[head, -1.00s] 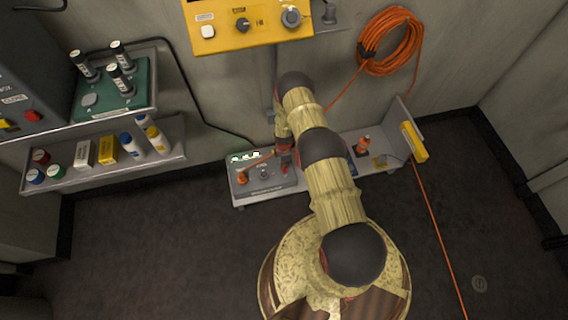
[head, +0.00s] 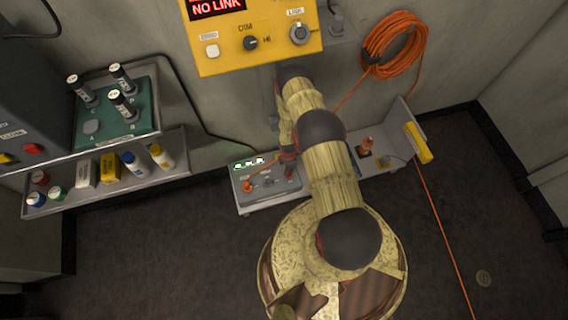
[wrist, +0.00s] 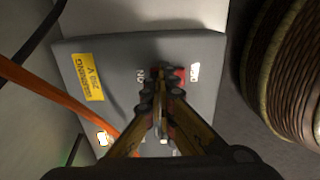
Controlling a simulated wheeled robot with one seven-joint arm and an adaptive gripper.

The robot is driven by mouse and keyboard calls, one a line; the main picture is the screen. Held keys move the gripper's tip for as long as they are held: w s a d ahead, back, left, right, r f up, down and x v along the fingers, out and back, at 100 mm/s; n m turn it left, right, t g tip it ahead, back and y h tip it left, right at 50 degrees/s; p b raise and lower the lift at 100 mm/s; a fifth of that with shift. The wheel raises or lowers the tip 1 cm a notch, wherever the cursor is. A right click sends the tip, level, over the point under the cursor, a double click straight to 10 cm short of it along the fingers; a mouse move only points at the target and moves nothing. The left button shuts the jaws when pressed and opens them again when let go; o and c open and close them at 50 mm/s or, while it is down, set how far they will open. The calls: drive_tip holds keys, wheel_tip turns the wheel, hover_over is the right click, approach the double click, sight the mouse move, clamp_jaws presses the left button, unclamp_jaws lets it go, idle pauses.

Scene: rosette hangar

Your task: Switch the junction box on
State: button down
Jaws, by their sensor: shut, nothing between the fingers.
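The junction box (head: 262,197) is a grey box low against the wall, with an orange plug and cable, small lit marks and a red part on top. In the wrist view its grey top (wrist: 120,55) fills the middle, with a yellow warning label (wrist: 88,77) and an "ON" marking (wrist: 140,76). My gripper (wrist: 160,78) is shut and empty, its fingertips over the box beside a red part (wrist: 180,76), probably the switch. The fingers hide part of it, and I cannot tell contact or the switch's position. In the head view my arm partly hides the box's right side.
A yellow panel (head: 270,52) reading "NO LINK" hangs above. An orange cable coil (head: 393,45) hangs on the wall. A shelf (head: 120,186) with bottles and boxes is at left. An orange cable crosses the wrist view (wrist: 60,97). Floor at right is clear.

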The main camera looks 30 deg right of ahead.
drive_tip(key=shift+w+f, duration=0.15)
drive_tip(key=shift+f, duration=0.1)
